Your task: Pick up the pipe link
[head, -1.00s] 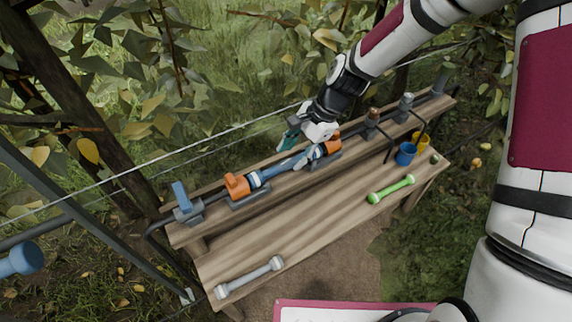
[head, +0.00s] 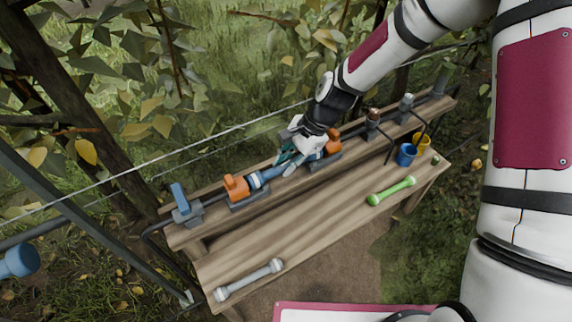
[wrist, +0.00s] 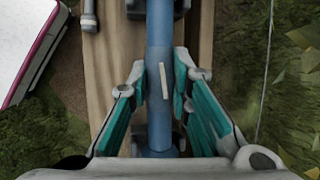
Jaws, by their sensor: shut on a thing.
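A blue pipe link (head: 270,173) lies along the upper shelf, in line with an orange fitting at each end. It runs up the middle of the wrist view as a blue tube (wrist: 160,40) with a short white mark. My gripper (head: 287,160) is over the pipe link near its right part. In the wrist view my gripper's teal fingers (wrist: 162,82) stand on both sides of the tube and are shut on it. The link still lies in line with the fittings. My gripper hides part of it in the head view.
The left orange fitting (head: 236,187) and right orange fitting (head: 333,143) sit on dark supports. A grey link (head: 248,280) and a green link (head: 391,191) lie on the lower bench (head: 310,225). A blue cup (head: 406,155) and yellow cup (head: 421,140) stand at right.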

